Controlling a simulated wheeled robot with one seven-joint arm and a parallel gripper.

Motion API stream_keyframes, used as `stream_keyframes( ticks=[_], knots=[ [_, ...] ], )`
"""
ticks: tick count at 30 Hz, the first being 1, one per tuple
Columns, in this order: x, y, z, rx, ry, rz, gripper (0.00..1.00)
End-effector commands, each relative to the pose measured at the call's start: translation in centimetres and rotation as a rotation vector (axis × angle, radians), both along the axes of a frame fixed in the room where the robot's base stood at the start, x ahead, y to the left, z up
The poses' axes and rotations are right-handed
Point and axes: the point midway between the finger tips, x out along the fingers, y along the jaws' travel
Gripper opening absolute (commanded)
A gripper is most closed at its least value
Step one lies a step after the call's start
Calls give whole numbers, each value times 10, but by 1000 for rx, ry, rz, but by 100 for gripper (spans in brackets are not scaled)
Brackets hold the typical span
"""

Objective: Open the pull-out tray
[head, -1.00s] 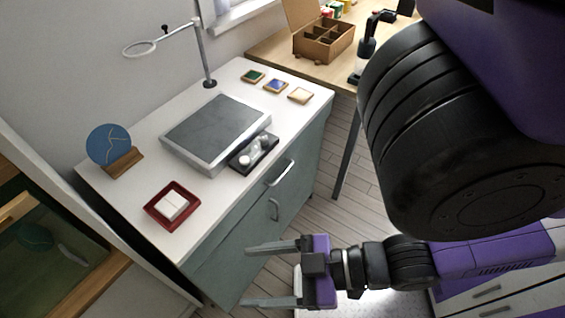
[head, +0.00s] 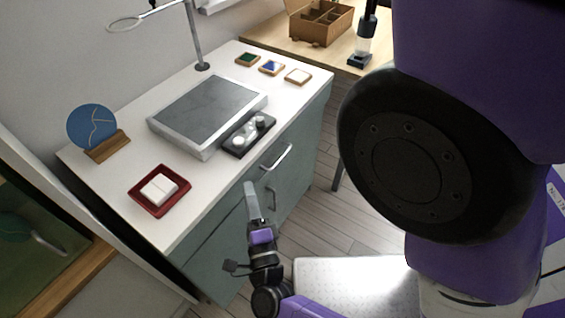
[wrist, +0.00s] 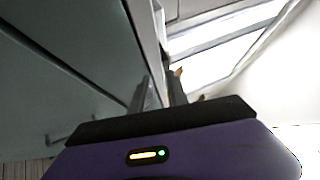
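The grey-green cabinet (head: 215,258) has a white top. A silver bar handle (head: 276,158) sits high on its front, and a smaller handle (head: 270,196) sits lower. I cannot tell for certain which front is the pull-out tray. My gripper (head: 250,188) is upright close in front of the cabinet, left of both handles, touching neither. It is seen edge-on in the head view. In the wrist view two separate fingers (wrist: 161,92) show with a gap and nothing clearly held between them. The cabinet front (wrist: 65,75) fills the left of that view.
On the cabinet top are a grey slab (head: 208,108), a black holder (head: 249,134), a red dish (head: 150,206), a blue disc on a wooden stand (head: 108,147) and small tiles (head: 271,68). A wooden table stands behind (head: 275,30). Floor (head: 305,222) shows right of the cabinet.

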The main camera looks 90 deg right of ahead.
Motion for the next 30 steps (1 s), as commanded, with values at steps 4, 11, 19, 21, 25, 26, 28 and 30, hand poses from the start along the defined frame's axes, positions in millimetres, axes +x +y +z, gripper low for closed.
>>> stream_keyframes(
  ticks=[4,11,19,21,25,26,28,30],
  knots=[
    [-25,-49,-35,22,-220,-205,20],
    [-57,-85,-61,11,-409,-384,20],
    [-65,-94,-64,6,-446,-418,20],
    [-66,-100,-61,5,-445,-417,20],
    [-71,-118,-56,5,-444,-418,20],
    [-72,-122,-55,4,-445,-418,20],
    [-75,-133,-53,5,-444,-417,20],
    [-78,-142,-51,5,-443,-417,20]
  ],
)
